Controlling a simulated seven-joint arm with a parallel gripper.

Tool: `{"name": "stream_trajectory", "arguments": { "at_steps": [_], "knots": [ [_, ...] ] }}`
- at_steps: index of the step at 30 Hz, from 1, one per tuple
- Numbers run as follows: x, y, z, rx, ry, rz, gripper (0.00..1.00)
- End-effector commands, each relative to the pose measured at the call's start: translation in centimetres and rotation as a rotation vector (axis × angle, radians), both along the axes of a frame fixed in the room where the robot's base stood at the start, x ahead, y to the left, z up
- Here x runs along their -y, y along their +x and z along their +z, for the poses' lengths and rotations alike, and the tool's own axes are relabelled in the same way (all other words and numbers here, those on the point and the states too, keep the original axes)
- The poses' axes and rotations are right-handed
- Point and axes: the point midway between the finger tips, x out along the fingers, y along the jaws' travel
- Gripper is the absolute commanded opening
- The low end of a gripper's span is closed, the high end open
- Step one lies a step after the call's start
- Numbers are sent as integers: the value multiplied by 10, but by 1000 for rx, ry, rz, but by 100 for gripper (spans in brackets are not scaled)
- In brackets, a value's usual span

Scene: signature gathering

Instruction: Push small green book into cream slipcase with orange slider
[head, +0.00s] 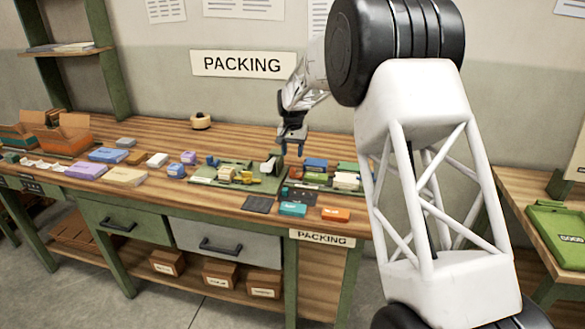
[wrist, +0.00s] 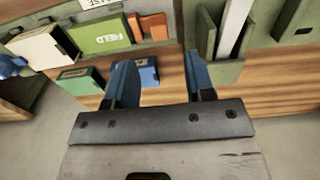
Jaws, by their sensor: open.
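The small green book (wrist: 103,36), lettered FIELD, lies in the green tray area; it also shows in the head view (head: 316,177). The cream slipcase (wrist: 38,46) is at its left end in the wrist view, with a dark line between them; I cannot tell how far the book is inside. It is to the right in the head view (head: 346,182). The orange slider (wrist: 146,28) is at the book's other end. My gripper (wrist: 160,62) is open and empty, its blue fingers pointing down above the bench behind this row. It also shows in the head view (head: 291,148).
A blue block (wrist: 148,73) and another green block (wrist: 80,78) lie near the fingers. A green stand with an upright white bar (wrist: 235,25) is close on the right in the wrist view. Teal (head: 293,209) and orange (head: 335,214) blocks lie at the bench front.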

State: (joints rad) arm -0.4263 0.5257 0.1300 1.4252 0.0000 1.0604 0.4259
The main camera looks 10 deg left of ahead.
Motion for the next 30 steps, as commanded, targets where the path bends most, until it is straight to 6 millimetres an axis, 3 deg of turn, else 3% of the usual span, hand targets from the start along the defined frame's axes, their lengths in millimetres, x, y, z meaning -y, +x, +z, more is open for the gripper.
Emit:
{"name": "stream_trajectory", "arguments": {
  "at_steps": [18,30],
  "knots": [
    [0,0,-64,-2,-1,0,49],
    [0,0,-70,0,0,0,49]
  ]
}}
